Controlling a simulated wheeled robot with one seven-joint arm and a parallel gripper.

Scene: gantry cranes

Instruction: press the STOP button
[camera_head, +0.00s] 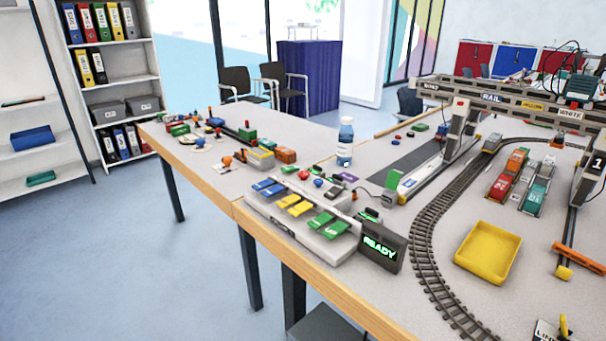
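A grey control panel (271,222) stands near the front edge of the table. It carries pairs of blue keys (268,187), yellow keys (295,204) and green keys (328,222). A dark display box (381,245) at its right end reads READY in green. A small red round knob (303,175) and a blue one (318,182) show at the panel's back edge. I cannot read the word STOP on any of them, so I cannot tell which is the STOP button. My gripper is not in view.
A yellow tray (488,252) lies right of the curved track (424,249). A gantry crane (506,101) spans the right side. A blue bottle (345,143) stands behind the panel. Small toys cover the table's left part. The floor (120,250) at left is clear.

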